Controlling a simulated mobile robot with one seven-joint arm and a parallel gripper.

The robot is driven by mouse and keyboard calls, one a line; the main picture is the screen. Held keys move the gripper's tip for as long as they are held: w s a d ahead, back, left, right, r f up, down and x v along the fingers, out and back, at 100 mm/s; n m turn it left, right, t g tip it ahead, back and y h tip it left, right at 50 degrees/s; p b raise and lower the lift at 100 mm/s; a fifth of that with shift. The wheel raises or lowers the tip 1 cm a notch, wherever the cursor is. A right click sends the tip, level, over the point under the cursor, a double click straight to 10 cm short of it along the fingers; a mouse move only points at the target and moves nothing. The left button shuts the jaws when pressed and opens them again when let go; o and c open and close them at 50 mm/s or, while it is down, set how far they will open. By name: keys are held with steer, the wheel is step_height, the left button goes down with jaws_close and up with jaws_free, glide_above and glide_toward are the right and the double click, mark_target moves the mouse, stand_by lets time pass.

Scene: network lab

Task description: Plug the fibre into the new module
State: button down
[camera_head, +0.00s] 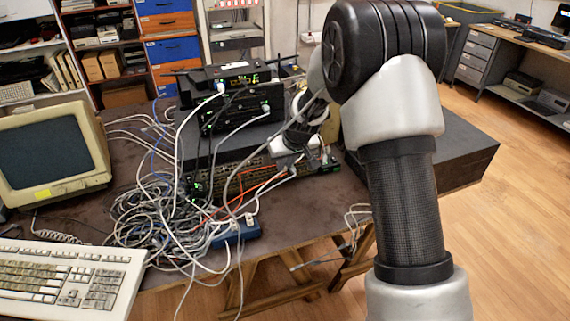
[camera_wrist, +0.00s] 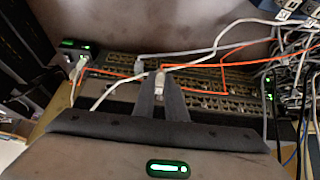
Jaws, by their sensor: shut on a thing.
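My gripper (camera_wrist: 161,98) is shut on a small pale plug (camera_wrist: 159,80), over the middle of the port-filled switch (camera_wrist: 205,74). In the head view my gripper (camera_head: 292,163) is low over the right part of the switch (camera_head: 243,178), partly hidden by my wrist. An orange fibre (camera_wrist: 118,74) runs across the switch and passes close to the fingertips, and a pale cable crosses there too. I cannot tell which one the plug belongs to. The new module cannot be told apart from the ports. Whether the plug touches a port is unclear.
A tangle of grey cables (camera_head: 150,215) covers the table left of the switch. Black boxes with green lights (camera_head: 240,105) are stacked behind it. A blue box (camera_head: 236,234) lies at the front edge. An old monitor (camera_head: 50,150) and a keyboard (camera_head: 65,280) stand at left.

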steer(key=shift+w, duration=0.15)
steer(key=c, duration=1.7)
jaws_free()
steer(key=shift+r, duration=0.1)
steer(key=p+v, duration=0.2)
steer(key=v, duration=1.5)
steer(key=shift+a+r, duration=0.1)
steer(key=shift+r, duration=0.15)
